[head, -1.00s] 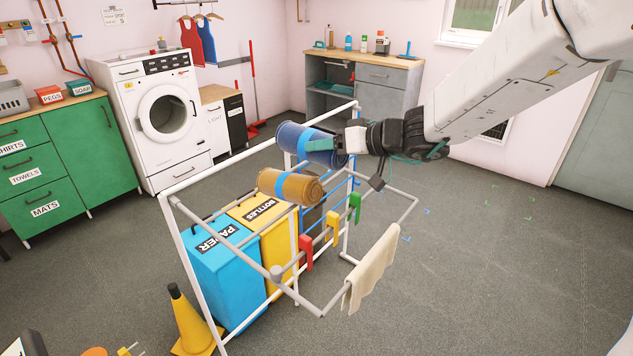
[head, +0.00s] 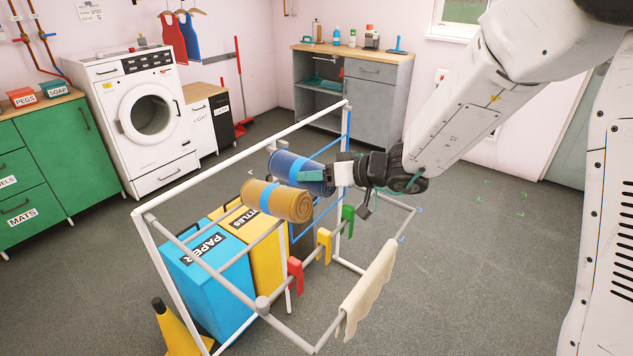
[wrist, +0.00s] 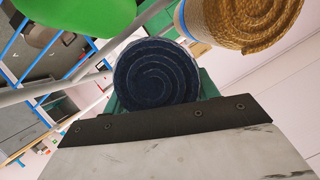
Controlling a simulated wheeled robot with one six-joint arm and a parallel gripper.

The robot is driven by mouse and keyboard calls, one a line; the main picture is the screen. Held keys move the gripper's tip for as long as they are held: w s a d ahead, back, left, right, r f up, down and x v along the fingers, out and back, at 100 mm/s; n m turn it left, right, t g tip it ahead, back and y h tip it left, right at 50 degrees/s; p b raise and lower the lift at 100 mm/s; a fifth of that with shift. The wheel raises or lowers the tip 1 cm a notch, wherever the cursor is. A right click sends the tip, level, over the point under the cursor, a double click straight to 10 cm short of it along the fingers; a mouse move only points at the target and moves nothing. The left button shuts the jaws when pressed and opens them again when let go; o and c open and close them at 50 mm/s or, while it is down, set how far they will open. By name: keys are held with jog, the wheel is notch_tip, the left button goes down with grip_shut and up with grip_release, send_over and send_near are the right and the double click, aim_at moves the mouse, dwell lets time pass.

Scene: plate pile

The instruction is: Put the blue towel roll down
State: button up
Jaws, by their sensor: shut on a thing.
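The blue towel roll (head: 287,167) has a lighter blue band and lies on its side at the top of the white and grey rack (head: 143,213). My gripper (head: 318,176) is shut on its right end. In the wrist view the roll's dark spiral end (wrist: 156,76) sits between green finger pads (wrist: 115,101). I cannot tell whether the roll rests on the rack's bars or hangs just above them. A tan towel roll (head: 290,203) with a blue band lies beside it, nearer the camera, and its spiral end also shows in the wrist view (wrist: 245,20).
Red (head: 295,275), yellow (head: 324,244) and green (head: 348,219) clips and a cream cloth (head: 368,287) hang on the rack's front rails. Blue (head: 205,285) and yellow (head: 262,255) bins stand under it. A yellow cone (head: 180,330) is at lower left. Floor to the right is clear.

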jog(key=shift+f, duration=0.75)
jog(key=shift+f, duration=0.15)
jog(key=o, duration=1.1)
